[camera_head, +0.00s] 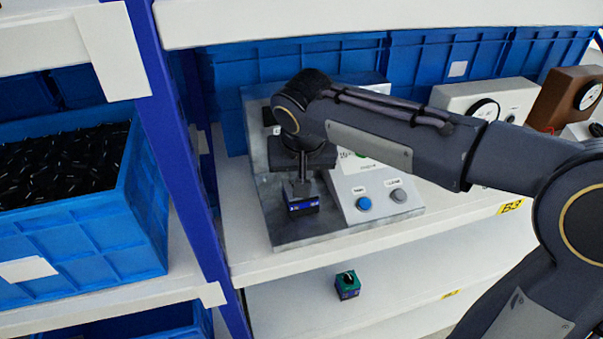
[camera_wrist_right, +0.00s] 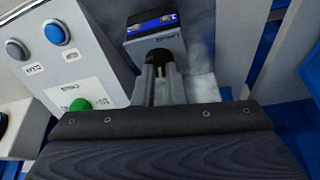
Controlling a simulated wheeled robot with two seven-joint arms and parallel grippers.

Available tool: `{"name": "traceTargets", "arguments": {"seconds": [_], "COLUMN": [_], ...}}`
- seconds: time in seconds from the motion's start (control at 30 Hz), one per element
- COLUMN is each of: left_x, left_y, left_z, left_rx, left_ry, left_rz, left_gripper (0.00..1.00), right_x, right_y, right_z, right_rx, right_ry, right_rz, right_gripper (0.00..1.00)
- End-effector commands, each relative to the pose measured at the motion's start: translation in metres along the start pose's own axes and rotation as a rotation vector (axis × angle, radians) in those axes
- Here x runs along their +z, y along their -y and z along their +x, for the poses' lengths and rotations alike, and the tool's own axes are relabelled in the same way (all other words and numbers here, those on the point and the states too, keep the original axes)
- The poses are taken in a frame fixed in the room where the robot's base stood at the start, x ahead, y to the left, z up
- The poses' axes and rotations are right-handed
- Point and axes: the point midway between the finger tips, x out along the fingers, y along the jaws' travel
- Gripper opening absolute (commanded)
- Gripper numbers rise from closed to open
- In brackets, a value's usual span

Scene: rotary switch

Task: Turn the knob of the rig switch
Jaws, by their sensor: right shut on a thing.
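The rig is a grey metal plate (camera_head: 258,203) on the white shelf, with a sloped grey control box (camera_head: 377,180) at its right. A small switch box with a blue end strip (camera_head: 303,207) stands on the plate; it also shows in the right wrist view (camera_wrist_right: 153,42). My right gripper (camera_head: 301,187) reaches down over this switch. In the right wrist view its two fingers (camera_wrist_right: 159,78) are closed around the dark knob (camera_wrist_right: 158,57) at the labelled face. The knob's pointer is hidden by the fingers. My left gripper is not in view.
The control box carries a blue button (camera_head: 363,203), a grey button (camera_head: 399,195) and a green button (camera_wrist_right: 80,105). A small green box (camera_head: 347,285) sits on the lower shelf. Blue bins (camera_head: 280,70) stand behind, and a blue post (camera_head: 176,130) rises at the left.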

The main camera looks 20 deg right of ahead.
Motion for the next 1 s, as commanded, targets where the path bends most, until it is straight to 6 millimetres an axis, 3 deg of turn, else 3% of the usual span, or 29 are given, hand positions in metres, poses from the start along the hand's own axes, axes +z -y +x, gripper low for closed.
{"name": "traceTargets", "arguments": {"seconds": [0.53,1.0], "left_x": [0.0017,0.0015], "left_y": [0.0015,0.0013], "left_z": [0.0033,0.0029], "left_rx": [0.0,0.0], "left_ry": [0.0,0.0], "left_rz": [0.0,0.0], "left_gripper": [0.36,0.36], "right_x": [-0.0017,-0.0025], "right_y": [0.0059,0.0069], "right_z": [-0.0001,-0.0001], "right_rx": [0.166,0.222], "right_ry": [-0.002,-0.002], "right_rz": [0.401,0.54], "right_gripper": [0.0,0.0]}}
